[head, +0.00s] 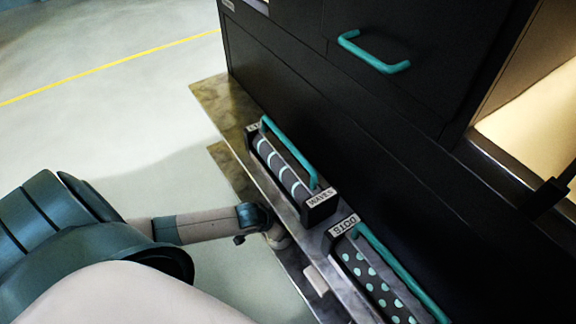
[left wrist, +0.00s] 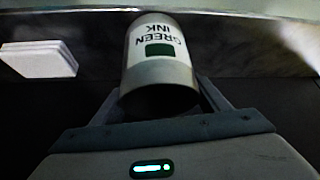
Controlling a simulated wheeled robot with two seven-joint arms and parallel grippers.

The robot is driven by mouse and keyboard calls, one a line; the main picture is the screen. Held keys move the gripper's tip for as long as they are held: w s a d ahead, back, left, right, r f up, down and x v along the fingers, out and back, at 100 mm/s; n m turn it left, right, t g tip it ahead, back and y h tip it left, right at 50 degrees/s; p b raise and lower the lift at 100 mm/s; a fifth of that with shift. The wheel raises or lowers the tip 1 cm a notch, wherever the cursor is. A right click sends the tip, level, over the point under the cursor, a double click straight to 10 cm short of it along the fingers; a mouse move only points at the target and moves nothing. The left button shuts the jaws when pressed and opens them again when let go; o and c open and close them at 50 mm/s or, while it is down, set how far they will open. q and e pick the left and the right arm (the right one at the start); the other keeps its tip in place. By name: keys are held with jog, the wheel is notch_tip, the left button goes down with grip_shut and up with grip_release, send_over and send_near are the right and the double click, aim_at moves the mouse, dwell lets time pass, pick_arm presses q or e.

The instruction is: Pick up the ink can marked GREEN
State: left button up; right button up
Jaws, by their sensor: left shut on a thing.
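The ink can (left wrist: 158,62), a pale cylinder with a green square and an upside-down GREEN INK label, fills the middle of the left wrist view. My left gripper (left wrist: 165,88) is shut on it, one finger on each side. In the head view my left arm reaches in from the left, and its wrist end is at the edge of the metal shelf. The can and the fingers are hidden there. My right gripper is not in view.
On the upper shelf (head: 234,108) stand a roller holder marked WAVES (head: 283,172) and one marked DOTS (head: 375,280), each with a teal handle. A dark cabinet (head: 330,110) rises behind. White stacked blocks (left wrist: 38,60) lie left of the can. The floor at left is clear.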

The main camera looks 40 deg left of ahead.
pick_arm(q)
jog(key=s+a, duration=0.3)
jog(key=s, duration=1.1)
jog(key=shift+s+p, duration=0.2)
jog(key=shift+p, duration=0.1)
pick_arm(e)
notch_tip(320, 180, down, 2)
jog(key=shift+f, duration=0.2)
pick_arm(q)
jog(key=shift+s, duration=0.15)
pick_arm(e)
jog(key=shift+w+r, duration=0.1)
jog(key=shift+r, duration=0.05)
pick_arm(q)
jog(key=shift+r, duration=0.1)
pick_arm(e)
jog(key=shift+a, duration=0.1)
